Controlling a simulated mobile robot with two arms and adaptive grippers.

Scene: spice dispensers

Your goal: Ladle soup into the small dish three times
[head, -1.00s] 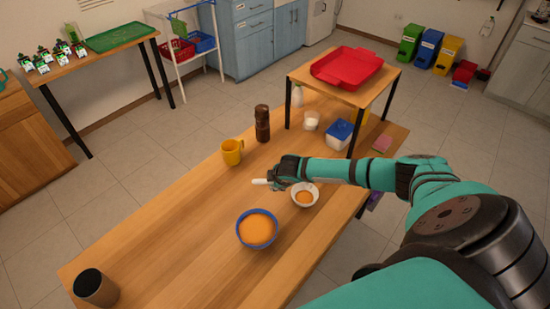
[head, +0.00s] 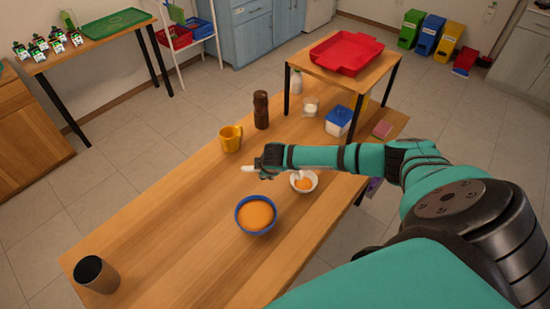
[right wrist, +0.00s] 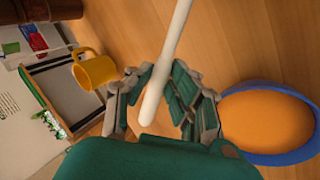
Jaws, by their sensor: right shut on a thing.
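The small white dish (head: 312,187) stands on the wooden table with some orange soup in it. The larger blue bowl (head: 256,231) of orange soup is nearer, to its left. My right gripper (head: 268,160) is shut on the white ladle handle (head: 248,168), just left of and beyond the dish. A pale piece, perhaps the ladle's cup, shows at the dish. In the right wrist view the handle (right wrist: 165,70) runs between the fingers (right wrist: 158,92), and the blue bowl (right wrist: 285,158) is at right. My left gripper is not in view.
A yellow mug (head: 230,139) and a brown pepper mill (head: 261,110) stand just beyond the gripper. A dark-topped cylinder (head: 97,275) is at the near left corner. A raised stand with a red tray (head: 347,55) is behind. The table's left middle is clear.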

